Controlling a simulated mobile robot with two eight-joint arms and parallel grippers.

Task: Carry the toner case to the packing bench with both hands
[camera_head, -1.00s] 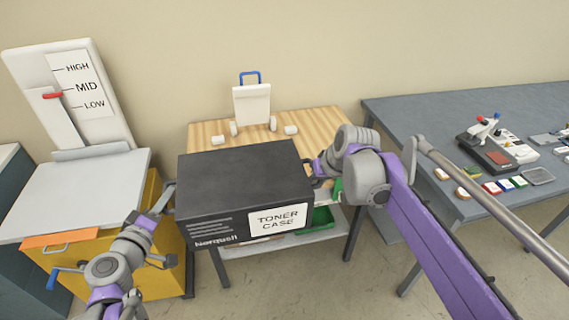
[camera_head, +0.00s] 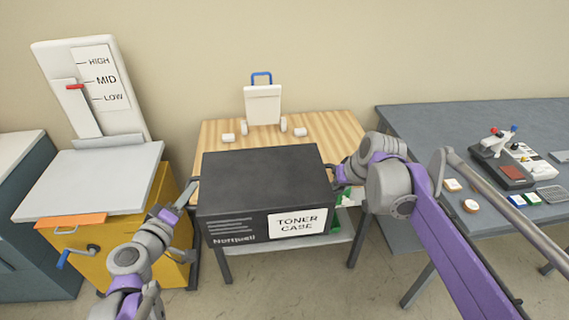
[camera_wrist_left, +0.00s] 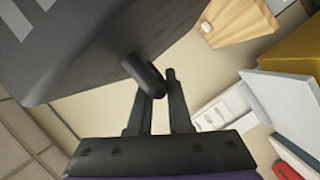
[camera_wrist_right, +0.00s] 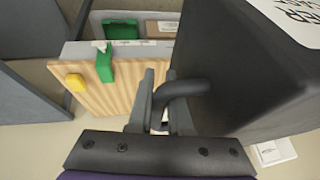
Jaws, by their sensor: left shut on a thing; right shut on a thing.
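The black toner case (camera_head: 262,178), with a white label on its front, is held up level between my two grippers. It hides the front part of a wood-topped bench (camera_head: 222,138) behind it. My left gripper (camera_head: 190,192) is at the case's left side; in the left wrist view its fingers (camera_wrist_left: 155,88) are closed around a dark handle (camera_wrist_left: 143,76) of the case. My right gripper (camera_head: 335,174) is at the right side; in the right wrist view its fingers (camera_wrist_right: 160,92) are closed around the other handle (camera_wrist_right: 188,88).
A white wheeled item with a blue handle (camera_head: 263,105) stands at the bench's back, small white blocks beside it. A yellow machine (camera_head: 172,225) with a grey top and level scale (camera_head: 102,85) stands left. A dark grey table (camera_head: 430,125) with small items stands right.

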